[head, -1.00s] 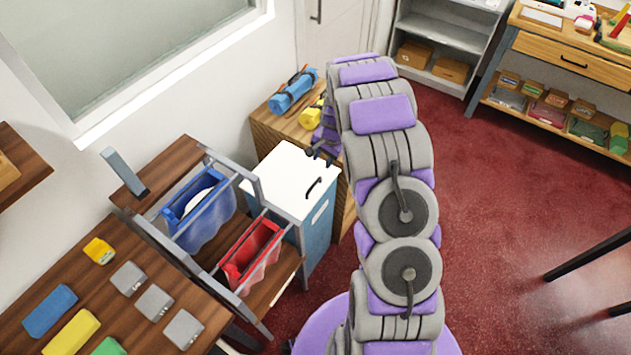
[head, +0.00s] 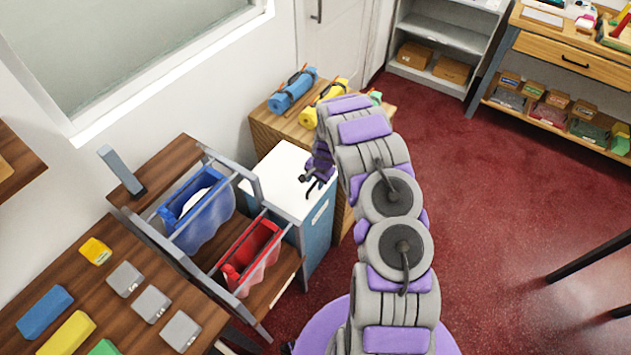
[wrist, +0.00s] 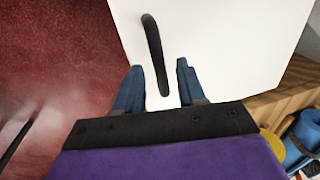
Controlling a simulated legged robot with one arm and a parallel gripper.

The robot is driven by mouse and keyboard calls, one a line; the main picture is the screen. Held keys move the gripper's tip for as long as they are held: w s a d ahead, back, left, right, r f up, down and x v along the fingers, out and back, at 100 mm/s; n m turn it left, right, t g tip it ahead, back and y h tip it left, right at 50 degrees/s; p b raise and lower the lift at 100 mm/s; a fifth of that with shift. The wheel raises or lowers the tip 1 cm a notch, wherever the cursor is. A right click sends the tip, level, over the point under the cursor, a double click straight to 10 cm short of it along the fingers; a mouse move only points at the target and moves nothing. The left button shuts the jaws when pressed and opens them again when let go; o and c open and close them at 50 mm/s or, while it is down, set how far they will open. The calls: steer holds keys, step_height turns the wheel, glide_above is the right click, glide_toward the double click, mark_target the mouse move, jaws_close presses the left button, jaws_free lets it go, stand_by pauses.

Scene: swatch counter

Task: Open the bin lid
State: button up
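The bin (head: 318,234) is a blue-grey box with a white lid (head: 276,180), standing between the dark wooden counter and a wooden cabinet. The lid lies flat and closed. In the wrist view the white lid (wrist: 215,40) carries a black bar handle (wrist: 154,50). My gripper (head: 312,186) is over the right part of the lid and hides the handle in the head view. In the wrist view my gripper (wrist: 158,85) has its two blue fingers apart, with the lower end of the handle showing between them. I cannot tell if they touch it.
A rack with a blue bag (head: 195,205) and a red bag (head: 250,255) stands left of the bin. Rolled bundles, one blue (head: 292,90), lie on the wooden cabinet (head: 265,122) behind. Red carpet (head: 500,220) is open at right.

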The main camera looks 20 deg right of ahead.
steer(key=shift+c, duration=0.4)
jaws_close()
stand_by(0.4)
